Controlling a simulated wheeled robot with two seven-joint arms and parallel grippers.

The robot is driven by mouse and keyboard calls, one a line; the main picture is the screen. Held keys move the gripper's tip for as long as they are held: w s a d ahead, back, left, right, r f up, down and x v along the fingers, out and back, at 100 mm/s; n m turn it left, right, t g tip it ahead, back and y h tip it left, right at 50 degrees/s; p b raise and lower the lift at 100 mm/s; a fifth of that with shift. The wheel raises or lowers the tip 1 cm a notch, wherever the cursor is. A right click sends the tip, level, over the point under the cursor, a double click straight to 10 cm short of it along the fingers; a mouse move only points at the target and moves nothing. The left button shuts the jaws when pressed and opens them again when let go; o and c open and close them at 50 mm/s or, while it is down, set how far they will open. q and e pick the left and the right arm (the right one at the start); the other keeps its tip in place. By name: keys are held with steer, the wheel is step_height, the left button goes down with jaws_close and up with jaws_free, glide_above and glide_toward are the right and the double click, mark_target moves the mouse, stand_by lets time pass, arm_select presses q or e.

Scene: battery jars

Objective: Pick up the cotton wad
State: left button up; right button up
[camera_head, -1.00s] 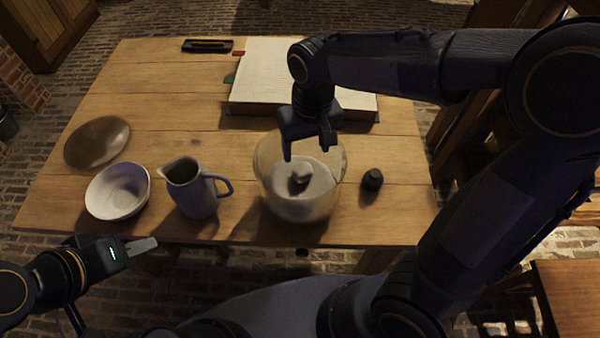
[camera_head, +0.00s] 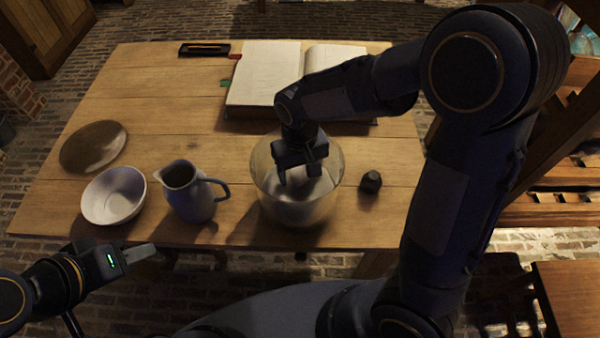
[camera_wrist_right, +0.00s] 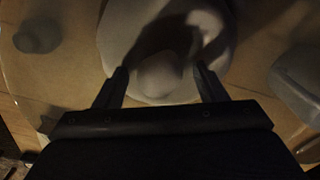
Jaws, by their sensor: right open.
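A glass jar (camera_head: 262,200) stands near the table's front edge, with a pale floor or filling inside. A pale rounded lump, which looks like the cotton wad (camera_wrist_right: 160,78), lies low in the jar between my right fingers in the right wrist view. In the head view my gripper and its shadow mostly hide it. My right gripper (camera_head: 299,180) points down into the jar mouth, open; its fingers (camera_wrist_right: 163,84) are on either side of the lump, with no clear contact. My left gripper (camera_head: 140,252) is off the table's front edge at lower left; its opening is unclear.
An open book (camera_head: 268,75) lies behind. The jar wall surrounds my right fingers.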

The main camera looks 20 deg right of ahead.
steer(key=c, duration=1.1)
steer(key=shift+c, duration=0.2)
steer(key=shift+r, duration=0.1)
steer(key=shift+r, duration=0.65)
steer(key=s+a+r, duration=0.6)
steer(key=a+r, duration=0.5)
steer(key=a, duration=0.1)
steer(key=shift+s+a+r+p, duration=0.15)
steer(key=shift+s+r+p, duration=0.1)
steer(key=shift+s+p, duration=0.15)
